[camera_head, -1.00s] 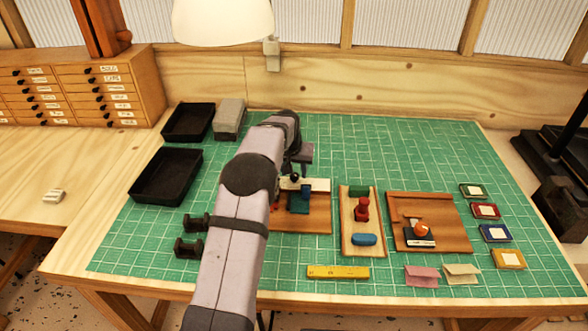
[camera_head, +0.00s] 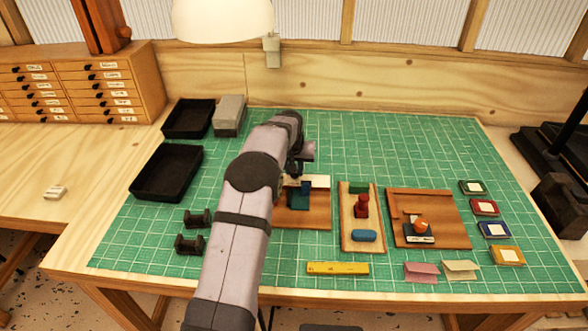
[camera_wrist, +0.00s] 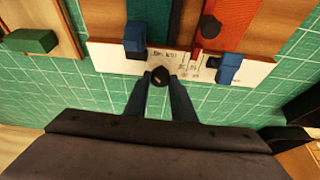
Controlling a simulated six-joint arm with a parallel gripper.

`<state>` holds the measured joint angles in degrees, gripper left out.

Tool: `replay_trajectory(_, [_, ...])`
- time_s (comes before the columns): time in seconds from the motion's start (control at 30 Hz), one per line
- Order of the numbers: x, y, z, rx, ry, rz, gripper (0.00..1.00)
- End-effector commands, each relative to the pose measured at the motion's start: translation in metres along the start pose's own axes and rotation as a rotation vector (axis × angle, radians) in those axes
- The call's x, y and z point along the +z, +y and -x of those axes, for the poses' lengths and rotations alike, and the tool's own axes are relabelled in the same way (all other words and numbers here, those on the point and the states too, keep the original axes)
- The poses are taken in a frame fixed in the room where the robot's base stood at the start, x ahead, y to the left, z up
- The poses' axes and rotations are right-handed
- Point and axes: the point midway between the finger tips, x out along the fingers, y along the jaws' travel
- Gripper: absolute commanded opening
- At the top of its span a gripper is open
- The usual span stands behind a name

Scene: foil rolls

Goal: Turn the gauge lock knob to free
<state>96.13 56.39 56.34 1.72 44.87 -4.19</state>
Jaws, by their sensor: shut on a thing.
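The gauge board is wooden with a white labelled plate (camera_wrist: 110,57) along its edge; the plate also shows in the head view (camera_head: 320,181). A small dark knob (camera_wrist: 158,77) sits at this plate's edge between my fingertips. My gripper (camera_wrist: 160,84) is shut on this knob. The writing on the plate is too small to read surely. Blue blocks (camera_wrist: 135,36) (camera_wrist: 229,69) stand on either side, and a red strip carries another dark knob (camera_wrist: 209,27). In the head view my arm hides the board's left part and the grasped knob.
A wooden board (camera_head: 376,244) with red, green and blue pieces stands to the right, then a board with an orange-topped stamp (camera_head: 421,227). A yellow bar (camera_head: 338,268) lies in front. Black trays (camera_head: 167,173) lie to the left. The green mat's back right is clear.

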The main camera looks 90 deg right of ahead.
Motion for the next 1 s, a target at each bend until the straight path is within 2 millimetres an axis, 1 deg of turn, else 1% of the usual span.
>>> replay_trajectory(0.2, [-0.0002, 0.0004, 0.0001, -0.026, 0.001, 0.061, 0.01])
replay_trajectory(0.43, [-0.0004, 0.0003, 0.0002, -0.026, 0.001, 0.063, 0.01])
replay_trajectory(0.47, [-0.0004, 0.0003, 0.0002, -0.026, 0.001, 0.063, 0.25])
replay_trajectory(0.5, [-0.0004, 0.0003, 0.0002, -0.026, 0.002, 0.062, 0.35])
replay_trajectory(0.53, [-0.0004, 0.0003, 0.0002, -0.026, 0.002, 0.062, 0.41])
replay_trajectory(0.87, [-0.0004, 0.0004, 0.0008, -0.025, 0.002, 0.061, 0.41])
replay_trajectory(1.0, [-0.0004, 0.0007, 0.0063, -0.025, 0.002, 0.061, 0.41])
